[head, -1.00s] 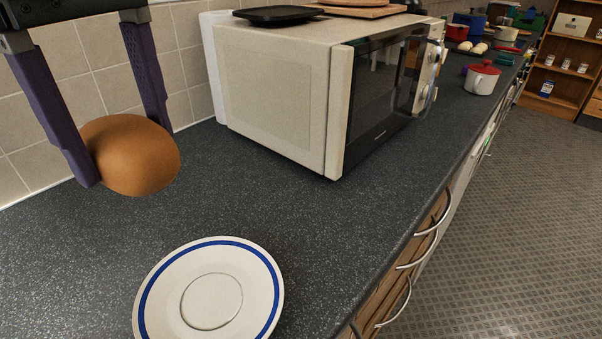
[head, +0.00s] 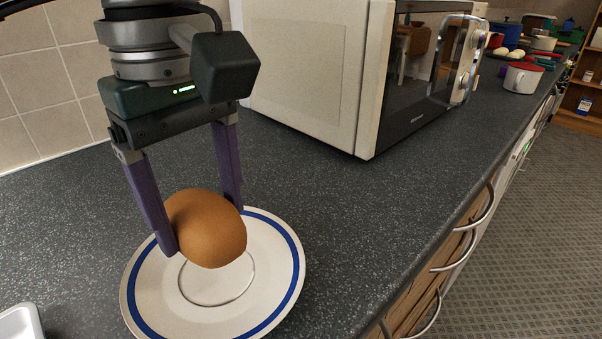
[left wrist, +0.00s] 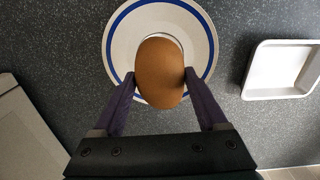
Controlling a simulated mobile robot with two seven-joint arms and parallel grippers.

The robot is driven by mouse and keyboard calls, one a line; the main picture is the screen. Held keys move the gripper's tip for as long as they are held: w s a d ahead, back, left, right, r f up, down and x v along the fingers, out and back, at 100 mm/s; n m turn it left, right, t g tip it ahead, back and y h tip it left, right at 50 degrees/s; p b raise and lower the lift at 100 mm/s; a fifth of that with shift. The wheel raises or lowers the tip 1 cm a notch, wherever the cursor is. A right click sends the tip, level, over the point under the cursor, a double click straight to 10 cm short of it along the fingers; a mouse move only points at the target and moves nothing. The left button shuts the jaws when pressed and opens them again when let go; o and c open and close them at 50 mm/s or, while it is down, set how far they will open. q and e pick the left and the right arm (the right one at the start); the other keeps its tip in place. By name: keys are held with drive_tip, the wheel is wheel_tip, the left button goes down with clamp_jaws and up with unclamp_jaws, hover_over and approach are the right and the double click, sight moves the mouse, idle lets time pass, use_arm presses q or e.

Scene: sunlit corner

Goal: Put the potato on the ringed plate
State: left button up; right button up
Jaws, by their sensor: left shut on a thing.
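The brown potato (head: 208,230) is between the purple fingers of my left gripper (head: 203,232), which is shut on it. It also shows in the left wrist view (left wrist: 160,72). The white plate with a blue ring (head: 275,288) lies on the counter directly under the potato, and shows in the left wrist view (left wrist: 119,38) too. The potato hides part of the plate's middle. I cannot tell for sure whether the potato touches the plate. My right gripper is not in view.
A cream microwave (head: 310,75) stands behind the plate on the dark counter (head: 370,195). A white tray (left wrist: 285,70) lies near the plate, its corner showing at the head view's lower left. A red-rimmed white pot (head: 522,78) stands far off.

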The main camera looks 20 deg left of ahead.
sight(207, 232)
use_arm(q)
wheel_tip(207, 232, down, 4)
drive_tip(key=shift+b, duration=1.25)
drive_tip(key=shift+f, duration=0.25)
drive_tip(key=shift+r, duration=0.15)
drive_tip(key=o, duration=1.5)
drive_tip(key=shift+r, duration=0.5)
wheel_tip(207, 232, up, 11)
drive_tip(key=shift+r, duration=0.1)
